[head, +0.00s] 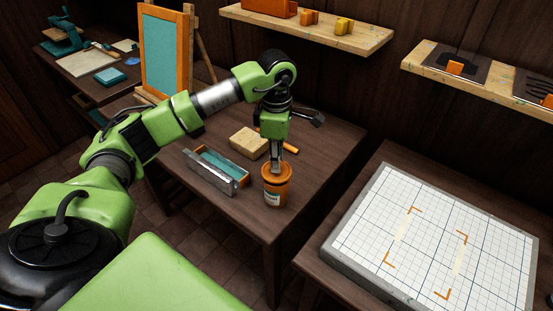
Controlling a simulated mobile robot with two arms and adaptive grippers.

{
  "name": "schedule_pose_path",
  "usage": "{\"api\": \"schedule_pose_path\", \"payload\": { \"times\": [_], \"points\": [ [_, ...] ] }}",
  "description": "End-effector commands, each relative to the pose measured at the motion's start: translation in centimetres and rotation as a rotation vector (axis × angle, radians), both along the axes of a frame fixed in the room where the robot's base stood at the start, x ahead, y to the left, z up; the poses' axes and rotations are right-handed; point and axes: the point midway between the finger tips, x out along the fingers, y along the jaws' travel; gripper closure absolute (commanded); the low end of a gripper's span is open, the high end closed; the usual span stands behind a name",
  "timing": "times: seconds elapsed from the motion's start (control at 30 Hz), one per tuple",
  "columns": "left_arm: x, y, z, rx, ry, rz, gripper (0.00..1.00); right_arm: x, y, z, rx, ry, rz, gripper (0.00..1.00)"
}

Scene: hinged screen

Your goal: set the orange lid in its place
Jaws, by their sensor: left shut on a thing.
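An orange jar (276,190) with a pale label stands upright near the front corner of the dark wooden table. The orange lid (287,168) is at the top of the jar, between the tips of my left gripper (276,168). The gripper points straight down and is shut on the lid. The fingers hide part of the lid, and I cannot tell whether it rests fully on the jar's rim or sits slightly above it. My right gripper does not show in the head view.
A white gridded board (430,240) with orange corner marks lies on the right table. Shelves (320,31) hang above.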

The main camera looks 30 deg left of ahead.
Motion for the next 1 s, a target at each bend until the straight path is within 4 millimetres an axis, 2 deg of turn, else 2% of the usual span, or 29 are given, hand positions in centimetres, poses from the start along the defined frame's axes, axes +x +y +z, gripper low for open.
{"api": "schedule_pose_path", "payload": {
  "times": [0.57,0.93,0.97,1.0],
  "points": [
    [0.0,0.0,-1.6,0.000,0.000,0.000,1.00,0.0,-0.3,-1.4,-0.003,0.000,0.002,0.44],
    [0.0,0.0,-1.7,0.000,0.001,0.000,1.00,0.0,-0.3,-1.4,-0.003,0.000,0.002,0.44],
    [0.0,0.0,-1.7,0.000,0.001,0.000,0.81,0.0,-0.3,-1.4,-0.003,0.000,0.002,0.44],
    [0.0,0.0,-1.7,0.000,0.001,0.000,0.70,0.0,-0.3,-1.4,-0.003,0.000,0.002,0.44]
  ]
}}
